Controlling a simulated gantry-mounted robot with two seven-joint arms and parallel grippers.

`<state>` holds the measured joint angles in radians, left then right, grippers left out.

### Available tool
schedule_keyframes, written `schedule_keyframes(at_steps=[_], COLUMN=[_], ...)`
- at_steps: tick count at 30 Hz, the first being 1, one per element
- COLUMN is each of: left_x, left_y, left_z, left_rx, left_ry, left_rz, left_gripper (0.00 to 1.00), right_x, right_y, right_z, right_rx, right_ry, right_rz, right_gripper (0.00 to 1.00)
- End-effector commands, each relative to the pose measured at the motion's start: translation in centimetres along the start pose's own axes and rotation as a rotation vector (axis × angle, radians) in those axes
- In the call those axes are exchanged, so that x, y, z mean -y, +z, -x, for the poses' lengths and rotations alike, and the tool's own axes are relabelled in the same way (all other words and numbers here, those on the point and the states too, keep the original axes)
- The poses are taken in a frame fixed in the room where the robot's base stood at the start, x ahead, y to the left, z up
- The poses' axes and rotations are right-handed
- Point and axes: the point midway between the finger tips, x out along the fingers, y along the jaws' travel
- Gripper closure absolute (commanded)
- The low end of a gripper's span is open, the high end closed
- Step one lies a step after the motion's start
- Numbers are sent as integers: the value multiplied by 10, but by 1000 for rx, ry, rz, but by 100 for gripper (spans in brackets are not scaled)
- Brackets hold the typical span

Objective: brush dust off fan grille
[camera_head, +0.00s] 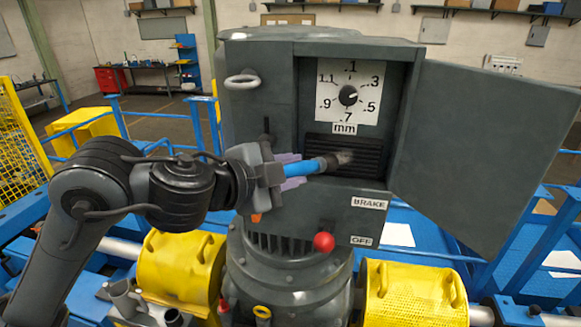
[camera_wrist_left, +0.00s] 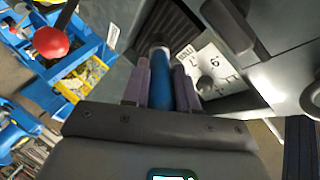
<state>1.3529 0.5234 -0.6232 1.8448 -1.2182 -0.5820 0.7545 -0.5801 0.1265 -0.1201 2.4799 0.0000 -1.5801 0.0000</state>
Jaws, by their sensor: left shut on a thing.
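My left gripper (camera_head: 291,172) is shut on the blue handle of a brush (camera_head: 310,167). The brush points right, with its pale tip in front of the dark slatted fan grille (camera_head: 369,167) inside the open cabinet. The tip seems to touch the grille's middle, but I cannot be sure of contact. A greyish patch shows around the tip; bristles and dust are hard to tell apart. In the left wrist view the blue handle (camera_wrist_left: 163,90) lies between the two purple fingers, pointing at the grille (camera_wrist_left: 176,24). My right gripper is not in view.
The cabinet door (camera_head: 482,155) stands open on the right. A dial (camera_head: 348,95) marked mm sits above the grille. A red-knobbed lever (camera_head: 324,242) juts out below, near the BRAKE and OFF labels. Yellow guards (camera_head: 180,272) and blue rails surround the machine.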

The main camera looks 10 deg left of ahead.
Motion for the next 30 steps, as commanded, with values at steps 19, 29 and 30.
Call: schedule_keyframes(at_steps=[19, 29, 30], left_x=[-24, -24, -25], left_y=[-16, -16, -16], left_z=[43, 44, 45], left_rx=[0, 0, 0], left_ry=[-2, -2, -2], left_rz=[1, 1, 1], left_gripper=[100, 100, 100], right_x=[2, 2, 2], right_y=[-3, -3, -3], right_z=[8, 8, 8], right_rx=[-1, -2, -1], right_ry=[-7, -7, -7], right_rz=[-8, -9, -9], right_gripper=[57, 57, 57])
